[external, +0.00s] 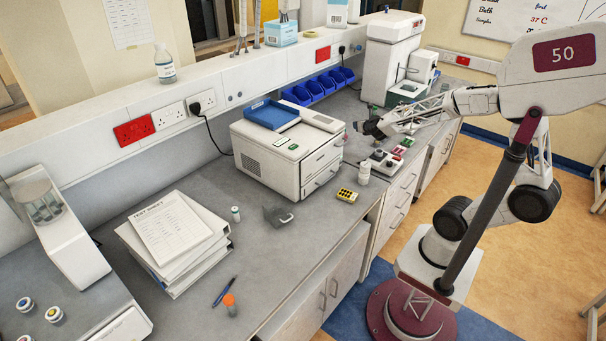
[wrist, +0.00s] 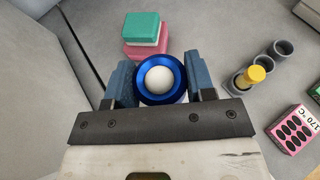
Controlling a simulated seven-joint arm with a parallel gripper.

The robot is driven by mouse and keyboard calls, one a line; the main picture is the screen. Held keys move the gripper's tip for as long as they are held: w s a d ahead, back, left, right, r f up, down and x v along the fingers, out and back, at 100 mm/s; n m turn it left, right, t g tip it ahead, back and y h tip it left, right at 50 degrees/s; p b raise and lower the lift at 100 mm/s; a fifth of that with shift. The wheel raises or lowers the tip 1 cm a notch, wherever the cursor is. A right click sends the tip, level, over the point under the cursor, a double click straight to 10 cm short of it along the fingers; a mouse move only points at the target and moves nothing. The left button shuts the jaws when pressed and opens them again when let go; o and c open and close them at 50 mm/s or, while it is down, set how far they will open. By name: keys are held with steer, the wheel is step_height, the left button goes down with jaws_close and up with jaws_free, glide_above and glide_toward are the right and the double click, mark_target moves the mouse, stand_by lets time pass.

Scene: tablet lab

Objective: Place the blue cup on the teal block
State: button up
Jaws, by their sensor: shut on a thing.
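The blue cup (wrist: 160,79) is between my gripper's fingers (wrist: 160,82) in the wrist view, with a white ball lying in it. Both fingers press against its sides. The teal block (wrist: 141,27) sits on top of a pinkish-red block (wrist: 147,49), just beyond the cup and slightly to its left. The cup's height above the counter cannot be told. In the external view my gripper (external: 368,128) is over the counter's right part, near the white device; the cup and the teal block are not clearly made out there.
In the wrist view, grey holders (wrist: 264,64) with a yellow-capped vial and a pink box (wrist: 294,129) marked 170 °C lie to the right. In the external view, a white bottle (external: 363,172), a yellow block (external: 347,195) and a large white machine (external: 290,155) stand nearby.

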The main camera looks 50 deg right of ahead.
steer(key=shift+f, duration=0.3)
steer(key=w+d, duration=0.1)
steer(key=w, duration=0.4)
steer(key=w+d+f, duration=0.1)
steer(key=w+d, duration=0.1)
steer(key=w, duration=0.3)
steer(key=w+d, duration=0.1)
steer(key=w, duration=0.4)
steer(key=shift+w+d+f, duration=0.2)
steer(key=shift+w, duration=0.05)
stand_by(0.4)
steer(key=shift+f, duration=1.8)
steer(key=shift+f, duration=0.1)
steer(key=o, duration=0.9)
steer(key=shift+o, duration=0.2)
